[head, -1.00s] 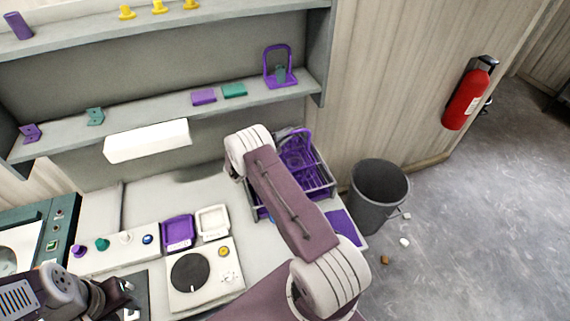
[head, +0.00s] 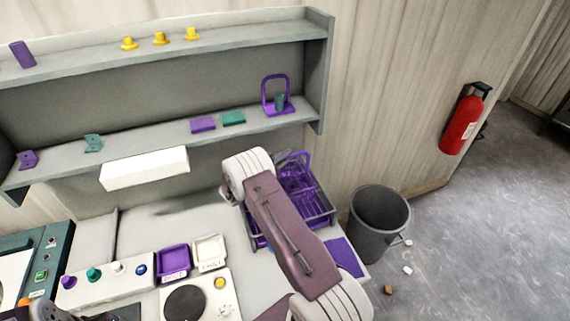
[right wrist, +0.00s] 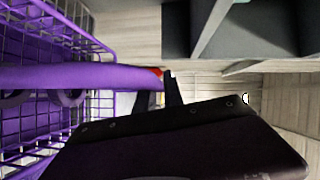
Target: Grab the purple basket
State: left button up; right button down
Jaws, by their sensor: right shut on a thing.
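The purple basket (head: 297,181), a wire basket with a tall loop handle, sits in a grey rack (head: 331,214) on the counter's right end. My right arm covers part of both. In the right wrist view the basket's purple mesh (right wrist: 50,35) fills the left side, and its thick purple handle (right wrist: 85,77) runs into my right gripper (right wrist: 166,88). That gripper is shut on the handle. In the head view its fingers are hidden behind my arm. Only a dark bit of my left arm shows at the bottom left edge; its jaws cannot be made out.
A purple stand (head: 277,100) with a loop handle and a green piece is on the shelf above. A purple tray (head: 173,261), a white tray (head: 208,251) and a knob panel (head: 105,284) lie left. A grey bin (head: 378,224) stands right of the counter.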

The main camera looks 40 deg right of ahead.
jog(key=shift+r+b, duration=0.35)
jog(key=shift+r, duration=0.6)
jog(key=s+a+r+b, duration=0.3)
jog(key=s+r, duration=0.4)
jog(key=s, duration=0.4)
jog(key=shift+a, duration=0.2)
jog(key=shift+s+f, duration=0.1)
